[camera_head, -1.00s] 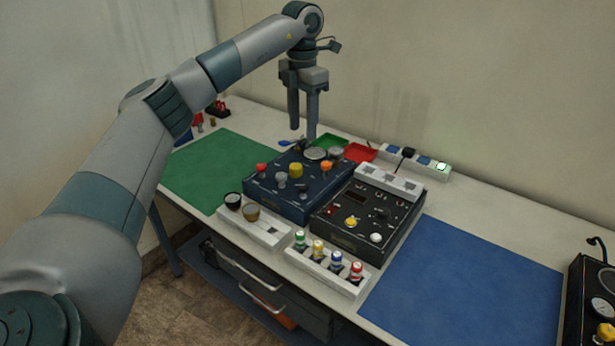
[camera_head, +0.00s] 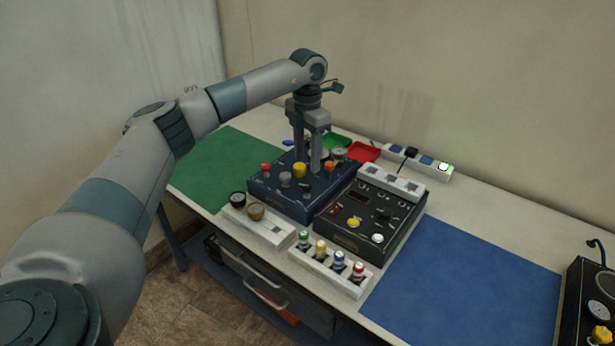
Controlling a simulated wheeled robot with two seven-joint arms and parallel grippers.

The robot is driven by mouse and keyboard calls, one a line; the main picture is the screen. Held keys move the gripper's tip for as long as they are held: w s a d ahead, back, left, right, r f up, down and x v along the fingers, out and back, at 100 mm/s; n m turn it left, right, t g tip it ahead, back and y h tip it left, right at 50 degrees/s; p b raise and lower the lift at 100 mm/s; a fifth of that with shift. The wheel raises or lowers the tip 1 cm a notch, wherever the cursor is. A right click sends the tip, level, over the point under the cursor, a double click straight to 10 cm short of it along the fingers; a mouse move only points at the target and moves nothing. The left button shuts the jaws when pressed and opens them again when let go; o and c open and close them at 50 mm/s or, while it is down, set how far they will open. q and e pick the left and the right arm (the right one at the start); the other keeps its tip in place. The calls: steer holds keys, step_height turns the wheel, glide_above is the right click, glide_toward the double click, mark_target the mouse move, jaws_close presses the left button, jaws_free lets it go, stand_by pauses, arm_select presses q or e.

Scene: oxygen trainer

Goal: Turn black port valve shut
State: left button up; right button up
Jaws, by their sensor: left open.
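A dark blue trainer box (camera_head: 284,205) stands on the table with red (camera_head: 265,168), yellow (camera_head: 299,170), orange (camera_head: 330,166) and grey (camera_head: 285,180) knobs on its top. A round gauge (camera_head: 339,154) sits at its back right. My left gripper (camera_head: 307,161) is open, fingers pointing down over the back of this box, behind the yellow knob. Its fingers hide part of the box's back. I cannot tell which part is the black port valve. I cannot tell whether the fingers touch anything. My right gripper is not in view.
A black control box (camera_head: 367,216) stands right of the blue box. The blue mat (camera_head: 475,285) is clear.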

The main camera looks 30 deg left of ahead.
mark_target(307, 185)
arm_select(q)
step_height(307, 185, down, 8)
steer(key=shift+f+p, duration=0.25)
steer(key=shift+p, duration=0.95)
steer(key=c, duration=1)
